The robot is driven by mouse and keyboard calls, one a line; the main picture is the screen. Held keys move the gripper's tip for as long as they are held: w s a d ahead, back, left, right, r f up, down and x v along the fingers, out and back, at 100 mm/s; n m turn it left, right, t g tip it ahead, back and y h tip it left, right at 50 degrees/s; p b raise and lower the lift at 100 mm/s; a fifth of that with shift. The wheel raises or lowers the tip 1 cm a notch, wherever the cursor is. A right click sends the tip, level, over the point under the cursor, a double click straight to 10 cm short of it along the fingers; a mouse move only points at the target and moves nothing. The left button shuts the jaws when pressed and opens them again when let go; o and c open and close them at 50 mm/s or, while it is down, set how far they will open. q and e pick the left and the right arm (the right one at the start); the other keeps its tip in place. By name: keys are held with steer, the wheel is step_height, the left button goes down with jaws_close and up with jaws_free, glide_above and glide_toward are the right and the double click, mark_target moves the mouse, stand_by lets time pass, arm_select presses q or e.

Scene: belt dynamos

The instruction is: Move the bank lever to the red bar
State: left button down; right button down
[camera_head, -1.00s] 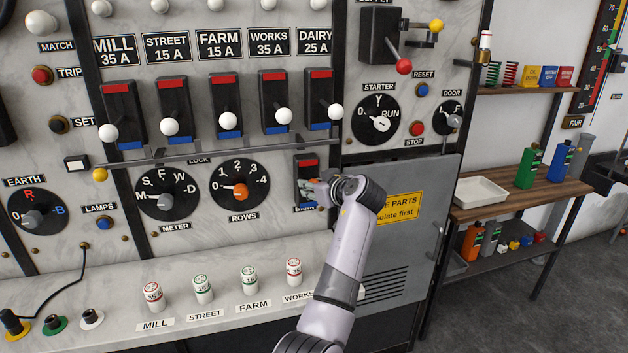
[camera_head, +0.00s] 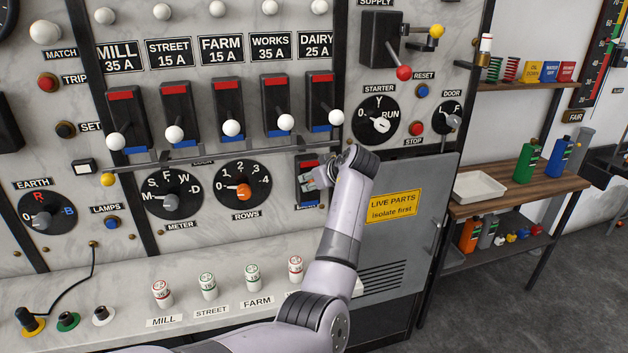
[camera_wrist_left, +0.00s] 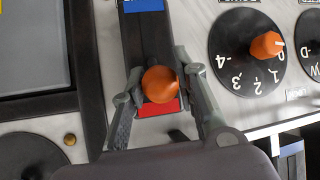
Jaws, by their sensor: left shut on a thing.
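The bank switch is a narrow black unit right of the rows dial, with a red bar (camera_head: 307,161) at its top. In the left wrist view it is upside down: the blue bar (camera_wrist_left: 143,4) is at the top and the red bar (camera_wrist_left: 158,108) at the bottom. The orange knob of the bank lever (camera_wrist_left: 160,84) stands at the red bar and partly covers it. My left gripper (camera_head: 314,179) is at the switch, its fingers on both sides of the knob (camera_wrist_left: 161,88), shut on it. The head view hides the knob behind the gripper. My right gripper is not in view.
The rows dial (camera_head: 240,187) is close on the left of the switch. A rail (camera_head: 200,153) and several white-knobbed levers are above left. The grey live-parts door (camera_head: 400,240) is at the right. Several fuses stand on the ledge (camera_head: 130,290) below.

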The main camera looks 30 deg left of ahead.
arm_select(q)
steer(key=c, duration=1.2)
jaws_free()
steer(key=shift+a, duration=0.1)
steer(key=shift+r, duration=0.1)
steer(key=v, duration=1.2)
